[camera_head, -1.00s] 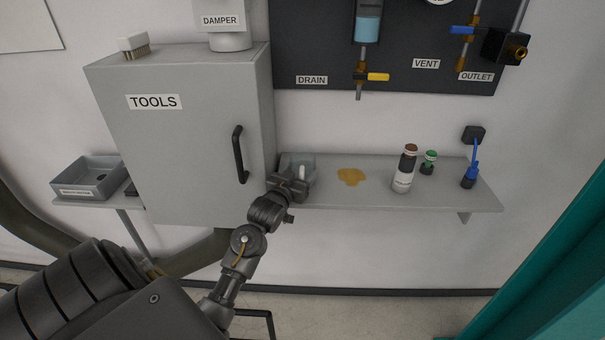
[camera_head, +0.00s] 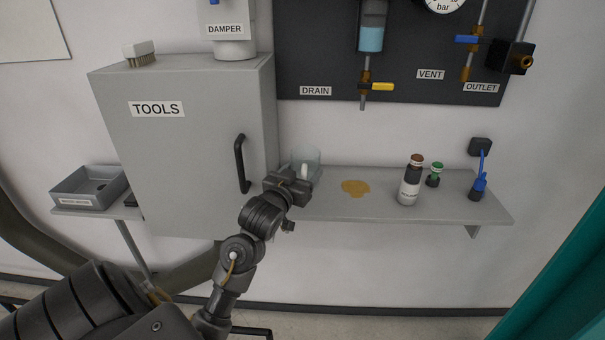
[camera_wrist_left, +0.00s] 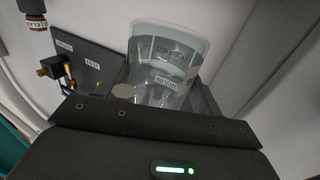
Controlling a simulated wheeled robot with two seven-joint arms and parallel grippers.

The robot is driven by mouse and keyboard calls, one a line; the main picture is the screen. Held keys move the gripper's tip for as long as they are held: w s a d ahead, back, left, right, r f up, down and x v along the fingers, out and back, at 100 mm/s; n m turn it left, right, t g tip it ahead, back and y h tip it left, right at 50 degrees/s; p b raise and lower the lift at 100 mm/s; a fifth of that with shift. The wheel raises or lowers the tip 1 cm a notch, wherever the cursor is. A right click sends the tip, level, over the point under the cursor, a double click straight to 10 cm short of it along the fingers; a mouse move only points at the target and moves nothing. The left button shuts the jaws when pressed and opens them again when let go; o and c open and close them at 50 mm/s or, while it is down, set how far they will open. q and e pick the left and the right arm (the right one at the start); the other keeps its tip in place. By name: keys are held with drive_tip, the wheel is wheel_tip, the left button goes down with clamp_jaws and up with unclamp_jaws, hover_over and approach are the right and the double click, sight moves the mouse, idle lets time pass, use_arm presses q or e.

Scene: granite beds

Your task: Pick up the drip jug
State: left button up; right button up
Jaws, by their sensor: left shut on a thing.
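The drip jug is a clear, see-through vessel (camera_head: 307,159) at the left end of the wall shelf, beside the tools cabinet. My left gripper (camera_head: 299,178) is shut on it and hides its lower part. The jug appears slightly above the shelf, but its base is hidden. In the left wrist view the clear jug (camera_wrist_left: 168,45) stands between the dark fingers, with a label seen through or on its wall. My right gripper is in no view.
The grey shelf (camera_head: 335,207) holds an amber puddle (camera_head: 355,187), a white bottle with a brown cap (camera_head: 410,182), a green-capped vial (camera_head: 434,174) and a blue-handled item (camera_head: 479,183). The tools cabinet (camera_head: 185,170) stands close left. The drain spout (camera_head: 363,102) hangs above the shelf.

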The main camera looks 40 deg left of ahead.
use_arm(q)
drive_tip(key=s+d+p, duration=0.6)
drive_tip(key=s+d, duration=0.3)
drive_tip(key=s, duration=0.3)
drive_tip(key=shift+w, duration=0.1)
drive_tip(key=w+d+f+m+h+b, duration=0.1)
drive_tip(key=w+d+f+h+b, duration=0.1)
drive_tip(key=d, duration=0.4)
drive_tip(key=w+d+f+m+h+b, duration=0.2)
drive_tip(key=d, duration=0.4)
drive_tip(key=shift+w+d+f+t+h, duration=0.15)
drive_tip(key=shift+d+f+t+h, duration=0.1)
drive_tip(key=shift+t+h, duration=0.05)
idle(1.1)
